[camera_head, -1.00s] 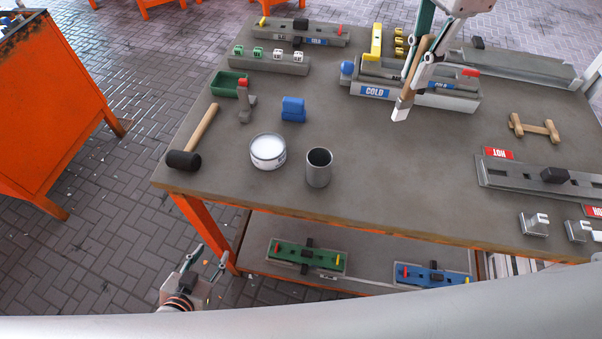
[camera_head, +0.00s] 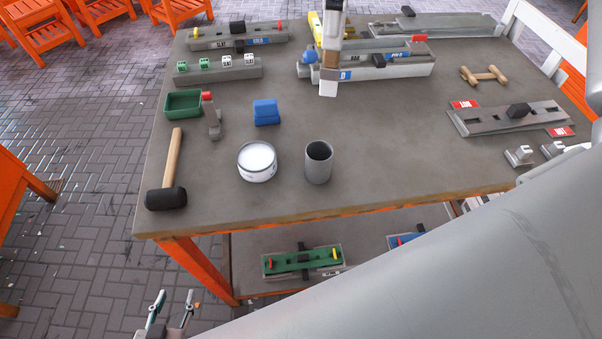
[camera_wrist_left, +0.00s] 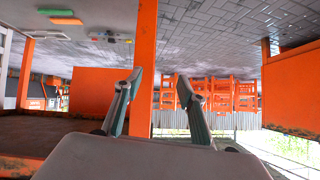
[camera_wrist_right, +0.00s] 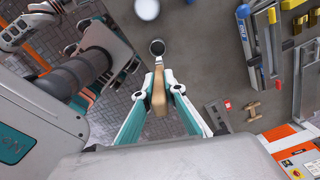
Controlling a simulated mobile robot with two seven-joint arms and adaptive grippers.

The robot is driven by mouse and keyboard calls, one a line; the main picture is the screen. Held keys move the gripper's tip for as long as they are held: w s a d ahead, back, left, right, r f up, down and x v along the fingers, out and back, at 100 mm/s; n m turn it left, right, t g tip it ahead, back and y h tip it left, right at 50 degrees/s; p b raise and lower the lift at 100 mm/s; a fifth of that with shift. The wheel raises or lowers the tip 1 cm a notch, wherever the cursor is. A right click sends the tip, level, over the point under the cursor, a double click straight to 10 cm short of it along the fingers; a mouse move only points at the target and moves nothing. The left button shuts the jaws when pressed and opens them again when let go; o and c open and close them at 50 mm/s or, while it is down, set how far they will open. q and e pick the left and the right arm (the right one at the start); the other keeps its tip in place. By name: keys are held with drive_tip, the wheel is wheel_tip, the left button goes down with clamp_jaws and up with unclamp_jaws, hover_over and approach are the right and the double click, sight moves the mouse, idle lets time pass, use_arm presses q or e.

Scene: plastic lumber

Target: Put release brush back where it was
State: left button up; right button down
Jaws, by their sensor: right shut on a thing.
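The release brush (camera_head: 331,58) has a wooden handle, a dark band and white bristles. It hangs nearly upright, bristles down, in front of the left part of the grey COLD mould in the head view. My right gripper (camera_wrist_right: 160,92) is shut on its wooden handle (camera_wrist_right: 158,97); the gripper is largely cut off at the top of the head view. A grey open cup (camera_head: 318,162) stands empty near the table's front edge; it also shows beyond the brush in the right wrist view (camera_wrist_right: 157,47). My left gripper (camera_head: 170,312) is open and empty, low beside the table.
A white-filled can (camera_head: 257,161) stands left of the cup. A mallet (camera_head: 167,198), green tray (camera_head: 183,103), red-topped tool (camera_head: 211,115) and blue block (camera_head: 266,112) lie left. The COLD mould (camera_head: 390,68) is behind. The table between cup and right-hand mould (camera_head: 510,118) is clear.

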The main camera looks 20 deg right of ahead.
drive_tip(key=shift+a+r+m, duration=0.1)
drive_tip(key=shift+a+m, duration=0.2)
drive_tip(key=shift+a, duration=0.1)
drive_tip(key=shift+s+f, duration=0.1)
drive_tip(key=shift+f, duration=0.3)
use_arm(q)
drive_tip(key=f+b, duration=0.1)
drive_tip(key=a+f+b, duration=0.1)
drive_tip(key=b, duration=0.1)
drive_tip(key=shift+w+a+f, duration=0.1)
drive_tip(key=shift+w+a, duration=0.05)
drive_tip(key=shift+w, duration=0.2)
use_arm(e)
wheel_tip(320, 180, down, 19)
drive_tip(key=shift+f, duration=0.1)
drive_tip(key=shift+f, duration=0.15)
use_arm(q)
drive_tip(key=shift+s+f, duration=0.1)
drive_tip(key=shift+s, duration=0.1)
use_arm(e)
drive_tip(key=c, duration=2.1)
unclamp_jaws()
